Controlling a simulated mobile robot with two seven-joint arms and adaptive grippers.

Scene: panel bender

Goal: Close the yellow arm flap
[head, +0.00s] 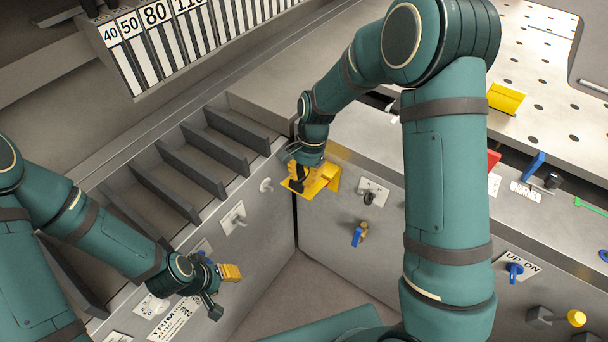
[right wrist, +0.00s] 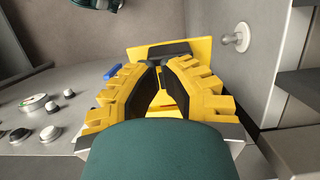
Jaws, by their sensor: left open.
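A yellow flap (head: 327,178) sits at the front edge of the grey machine, near the inner corner, in the head view. It stands out from the edge. In the right wrist view the yellow flap (right wrist: 200,48) is just beyond the fingers, with a dark bar across it. My right gripper (head: 298,182) is at the flap's left side, its fingertips close together and close to it. Whether they touch or grip it is hidden. My left gripper (head: 222,290) is open and empty, beside the left front panel, low and apart from the flap.
A second yellow bent piece (head: 506,98) stands on the perforated table. Small knobs and a blue lever (head: 357,237) stick out of the front panel. A numbered rack (head: 155,35) and slotted dividers (head: 190,160) lie at left. Floor shows between the panels.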

